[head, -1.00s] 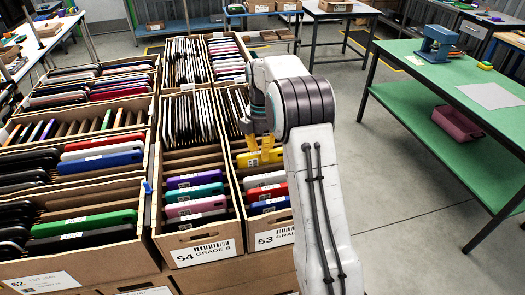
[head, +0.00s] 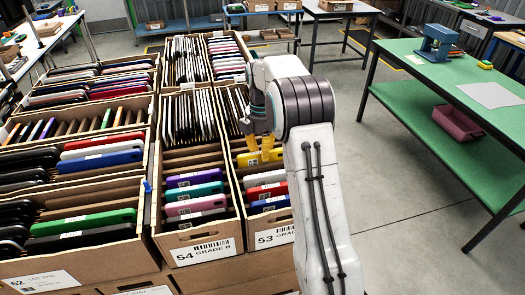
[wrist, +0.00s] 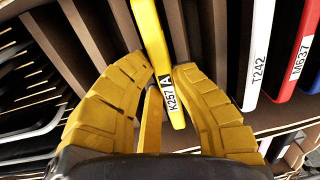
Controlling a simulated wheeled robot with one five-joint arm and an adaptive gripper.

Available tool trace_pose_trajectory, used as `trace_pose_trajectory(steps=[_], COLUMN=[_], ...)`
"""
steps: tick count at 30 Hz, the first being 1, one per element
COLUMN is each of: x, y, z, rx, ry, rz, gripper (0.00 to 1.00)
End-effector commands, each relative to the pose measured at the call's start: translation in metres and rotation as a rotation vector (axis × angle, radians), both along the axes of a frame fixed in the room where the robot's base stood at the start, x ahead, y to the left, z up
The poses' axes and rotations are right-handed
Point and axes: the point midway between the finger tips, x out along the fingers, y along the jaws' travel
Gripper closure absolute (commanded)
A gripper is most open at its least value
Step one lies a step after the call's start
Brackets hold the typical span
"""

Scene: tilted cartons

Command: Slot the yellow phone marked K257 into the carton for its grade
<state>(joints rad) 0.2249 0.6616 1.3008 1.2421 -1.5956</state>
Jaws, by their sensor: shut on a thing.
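The yellow phone marked K257 (wrist: 151,32) shows in the wrist view, with a label that reads K257 and a black A. My gripper (wrist: 160,75) is shut on it, with a ridged yellow finger on each side near the label. In the head view my gripper (head: 260,146) points down into carton 53 (head: 274,236), and the yellow phone (head: 274,155) shows at its fingertips, among the slots behind the white phone. My arm hides the grade word on carton 53. Whether the phone rests on the carton floor cannot be told.
Carton 54, Grade B (head: 204,251), stands just left, holding purple, teal and pink phones. In carton 53 a white phone T242 (wrist: 257,55), a red phone M637 (wrist: 291,65) and a blue phone stand beside the yellow one. A green bench (head: 450,85) is at right.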

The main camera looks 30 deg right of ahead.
Motion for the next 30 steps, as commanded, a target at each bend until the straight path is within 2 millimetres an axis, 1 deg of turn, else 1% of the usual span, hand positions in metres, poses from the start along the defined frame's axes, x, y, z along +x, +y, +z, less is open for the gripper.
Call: trace_pose_trajectory(steps=[4, 5, 12, 20, 23, 26, 30], x=[0.000, 0.000, 0.000, 0.000, 0.001, 0.002, 0.003], y=[0.000, 0.000, 0.000, 0.000, 0.000, 0.000, -0.001], z=[0.000, 0.000, 0.000, 0.000, 0.004, 0.013, 0.034], rx=[0.000, 0.000, 0.000, 0.000, 0.000, -0.001, -0.001], ry=[-0.001, -0.001, -0.001, 0.000, -0.002, -0.003, -0.006], rz=[0.000, 0.000, 0.000, 0.000, 0.000, 0.000, 0.000], gripper=[1.00, 0.78, 0.57, 0.56, 0.56, 0.56, 0.56])
